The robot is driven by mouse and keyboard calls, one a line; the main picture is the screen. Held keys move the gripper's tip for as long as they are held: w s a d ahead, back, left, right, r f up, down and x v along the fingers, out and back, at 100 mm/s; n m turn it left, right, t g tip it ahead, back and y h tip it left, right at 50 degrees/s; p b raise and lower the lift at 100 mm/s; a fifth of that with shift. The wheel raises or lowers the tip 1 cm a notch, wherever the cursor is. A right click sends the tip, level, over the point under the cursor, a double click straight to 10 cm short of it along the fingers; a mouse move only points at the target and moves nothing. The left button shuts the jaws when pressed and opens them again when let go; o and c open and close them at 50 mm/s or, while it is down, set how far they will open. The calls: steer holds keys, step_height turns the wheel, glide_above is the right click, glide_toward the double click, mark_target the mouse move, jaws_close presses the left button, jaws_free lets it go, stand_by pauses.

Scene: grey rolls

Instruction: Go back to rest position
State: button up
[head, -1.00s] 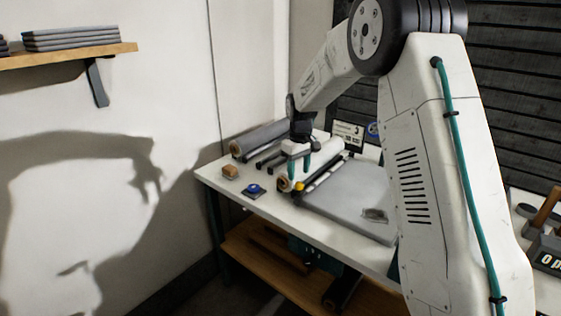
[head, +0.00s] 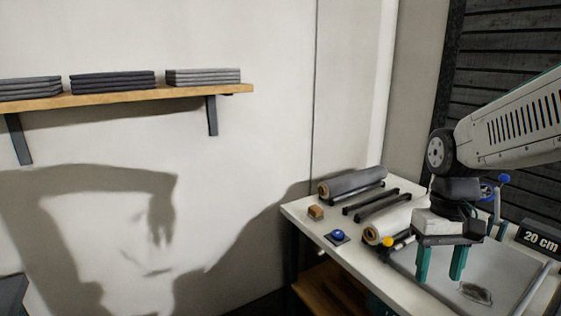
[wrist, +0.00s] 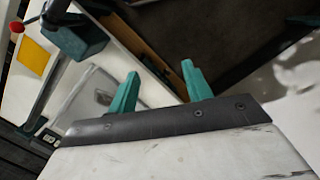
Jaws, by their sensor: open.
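My gripper (head: 440,264) is at the right of the head view, over the near part of the white table (head: 298,209). Its two teal fingers are apart with nothing between them. They also show in the wrist view (wrist: 160,90), open and empty above the table's edge. My arm comes in from the right edge of the head view.
A dark grey roll (head: 350,182) lies on a black holder at the table's back. A small wooden block (head: 316,212) and a blue button (head: 338,236) sit near the left edge. A wall shelf (head: 130,96) holds folded grey stacks.

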steer(key=s+a+r+t, duration=0.1)
steer(key=s, duration=0.6)
steer(key=s+r+t, duration=0.2)
steer(key=s, duration=0.5)
steer(key=shift+a+r, duration=0.25)
steer(key=shift+a, duration=0.1)
